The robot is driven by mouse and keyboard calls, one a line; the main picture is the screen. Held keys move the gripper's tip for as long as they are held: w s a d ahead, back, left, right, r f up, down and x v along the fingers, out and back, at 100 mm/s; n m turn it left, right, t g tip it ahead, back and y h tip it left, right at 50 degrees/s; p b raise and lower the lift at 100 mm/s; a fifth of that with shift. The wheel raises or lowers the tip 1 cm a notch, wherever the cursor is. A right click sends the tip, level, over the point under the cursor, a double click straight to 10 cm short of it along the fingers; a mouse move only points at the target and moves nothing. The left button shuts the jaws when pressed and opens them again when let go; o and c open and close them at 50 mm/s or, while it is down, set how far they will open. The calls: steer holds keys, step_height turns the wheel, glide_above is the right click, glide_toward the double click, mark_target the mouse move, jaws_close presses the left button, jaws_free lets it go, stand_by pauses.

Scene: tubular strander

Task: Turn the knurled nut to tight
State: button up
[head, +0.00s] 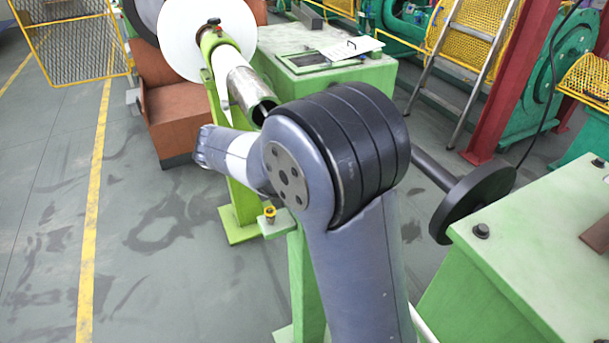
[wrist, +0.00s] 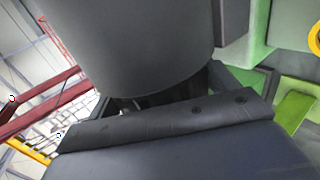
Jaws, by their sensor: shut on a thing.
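In the head view my own arm stands in the middle and hides my gripper and whatever it holds. In the wrist view part of my gripper (wrist: 150,104) shows as dark parts in the narrow gap between a large dark grey round body and a dark bar. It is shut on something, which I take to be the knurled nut. The nut's knurling does not show in either view, and I cannot tell how far the nut is turned. A dark shaft with a black disc (head: 470,205) comes out to the right of my arm.
A green stand holds a steel tube (head: 250,92) and a white reel (head: 190,38) behind my arm. A small brass fitting (head: 269,214) sits on a green bracket close below the arm. A green machine block (head: 555,245) is at right. The floor at left is clear.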

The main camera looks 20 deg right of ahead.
steer(key=shift+f+t+h+b, duration=0.15)
steer(key=shift+t+h+b, duration=0.25)
steer(key=shift+h+b, duration=1.5)
steer(key=shift+h, duration=0.3)
steer(key=o, duration=0.9)
steer(key=v, duration=1.1)
steer(key=shift+b, duration=0.3)
steer(key=shift+d, duration=0.15)
